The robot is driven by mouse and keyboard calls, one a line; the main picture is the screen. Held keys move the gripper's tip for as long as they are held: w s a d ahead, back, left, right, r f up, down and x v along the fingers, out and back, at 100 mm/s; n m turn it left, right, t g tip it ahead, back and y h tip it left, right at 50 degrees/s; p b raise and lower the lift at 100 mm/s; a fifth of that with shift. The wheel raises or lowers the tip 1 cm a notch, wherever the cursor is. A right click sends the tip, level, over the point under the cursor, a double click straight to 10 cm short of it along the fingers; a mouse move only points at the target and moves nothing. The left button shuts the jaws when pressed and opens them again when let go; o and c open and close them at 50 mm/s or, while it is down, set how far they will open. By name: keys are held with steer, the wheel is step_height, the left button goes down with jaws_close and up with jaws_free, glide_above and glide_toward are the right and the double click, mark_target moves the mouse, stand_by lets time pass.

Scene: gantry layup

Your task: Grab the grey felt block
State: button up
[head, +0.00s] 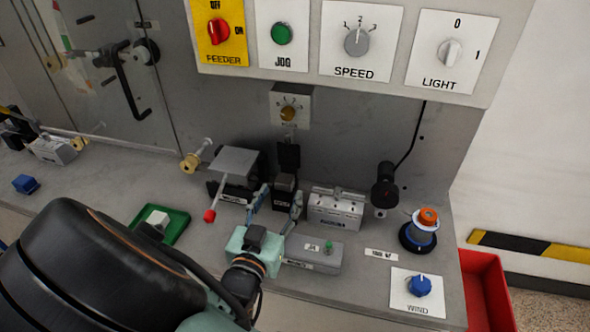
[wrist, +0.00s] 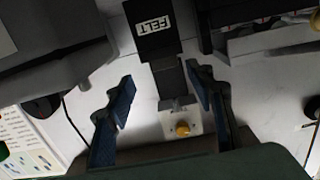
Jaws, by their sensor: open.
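The grey felt block (head: 284,182) sits upright on a dark stand (head: 284,203) at the back middle of the bench. In the wrist view, the stand's label (wrist: 152,25) reads FELT, and the dark grey block (wrist: 171,78) rises beyond it. My gripper (head: 279,197) is open, with one blue-padded finger on each side of the block. In the wrist view, my gripper (wrist: 160,78) shows visible gaps between its fingers and the block. The far side of the block is hidden.
A grey-topped device with a red-tipped lever (head: 209,216) stands left of the stand. A knob box (head: 291,107) is on the wall behind. A green tray (head: 178,226) lies left; a red bin (head: 485,290) is far right.

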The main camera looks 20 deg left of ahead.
mark_target(282, 184)
steer(key=w, duration=0.2)
steer(key=w+a, duration=0.1)
steer(key=w, duration=0.2)
steer(key=shift+w+a+f, duration=0.1)
steer(key=shift+f, duration=0.1)
steer(key=c, duration=0.9)
